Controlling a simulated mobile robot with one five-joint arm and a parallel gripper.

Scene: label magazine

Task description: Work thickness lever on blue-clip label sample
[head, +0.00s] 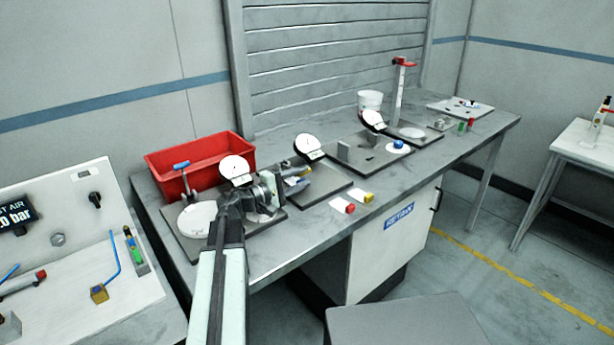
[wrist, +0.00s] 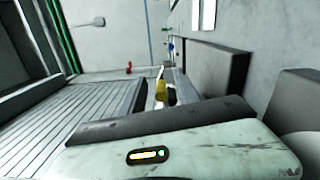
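A dial gauge (head: 235,168) stands on the leftmost dark plate, with a blue-topped lever (head: 181,166) to its left and a white round plate (head: 197,219) in front. I cannot tell if this lever is the thickness lever. A small blue piece (head: 397,144) sits on a white disc farther right; I cannot tell if it is the blue clip. My gripper (head: 262,192) is over the right part of the leftmost plate, beside the gauge. Its fingers are not clear in either view, and no held sample can be made out.
A red bin (head: 200,162) stands at the back left. Two more dial gauges (head: 309,147) (head: 373,121) stand along the bench. White cards with a red clip (head: 350,208) and a yellow clip (head: 368,197) lie at the front edge. A red-topped column stand (head: 400,92) is farther right.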

